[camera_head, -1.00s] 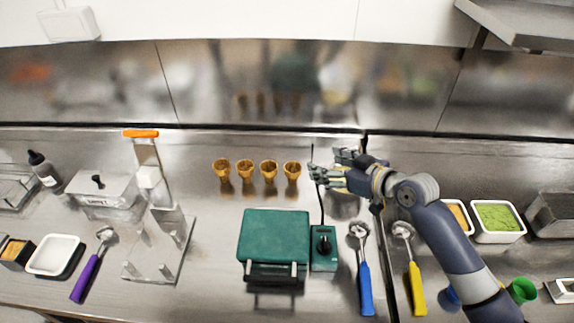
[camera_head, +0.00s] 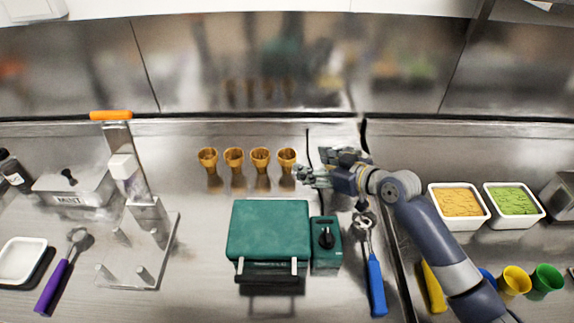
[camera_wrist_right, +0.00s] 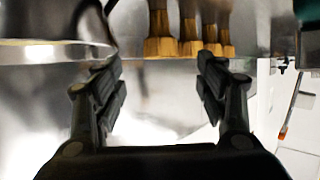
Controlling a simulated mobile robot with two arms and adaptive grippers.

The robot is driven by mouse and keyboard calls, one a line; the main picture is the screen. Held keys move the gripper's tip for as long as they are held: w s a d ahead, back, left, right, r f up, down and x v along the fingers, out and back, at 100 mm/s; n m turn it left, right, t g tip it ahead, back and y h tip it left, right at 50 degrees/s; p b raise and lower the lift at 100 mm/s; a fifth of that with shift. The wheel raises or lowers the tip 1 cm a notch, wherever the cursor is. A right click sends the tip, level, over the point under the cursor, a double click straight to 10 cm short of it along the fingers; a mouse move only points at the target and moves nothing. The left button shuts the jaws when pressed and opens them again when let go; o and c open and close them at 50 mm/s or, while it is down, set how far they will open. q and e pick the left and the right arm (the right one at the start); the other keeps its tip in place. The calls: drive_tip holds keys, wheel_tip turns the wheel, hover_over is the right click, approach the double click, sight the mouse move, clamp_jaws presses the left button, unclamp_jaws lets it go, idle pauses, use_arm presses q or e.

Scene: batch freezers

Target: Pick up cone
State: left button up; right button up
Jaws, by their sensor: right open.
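Several brown cones stand upright in a row on the steel counter near the back wall in the head view. The rightmost cone (camera_head: 287,158) is nearest my right gripper (camera_head: 303,174), which is just to its right. The leftmost cone (camera_head: 208,158) is farthest from it. In the right wrist view my right gripper (camera_wrist_right: 160,95) is open with nothing between its fingers. The cones (camera_wrist_right: 159,46) show there beyond the fingertips, overlapping one another. My left gripper is not in view.
A green waffle iron (camera_head: 268,229) with its control box (camera_head: 326,246) stands in front of the cones. A blue-handled scoop (camera_head: 376,285) lies to its right. A metal stand (camera_head: 140,268) with an orange-topped post is left. Tubs with orange (camera_head: 459,202) and green (camera_head: 515,199) contents stand right.

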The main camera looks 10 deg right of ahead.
sight(282, 155)
drive_tip(key=x, duration=0.3)
drive_tip(key=shift+w+a+r+p, duration=0.1)
drive_tip(key=shift+w+a+p, duration=0.15)
drive_tip(key=shift+p, duration=0.1)
drive_tip(key=shift+p+x, duration=0.45)
drive_tip(key=shift+x, duration=2.6)
drive_tip(key=shift+d, duration=0.1)
drive_tip(key=shift+c, duration=0.2)
drive_tip(key=c, duration=0.8)
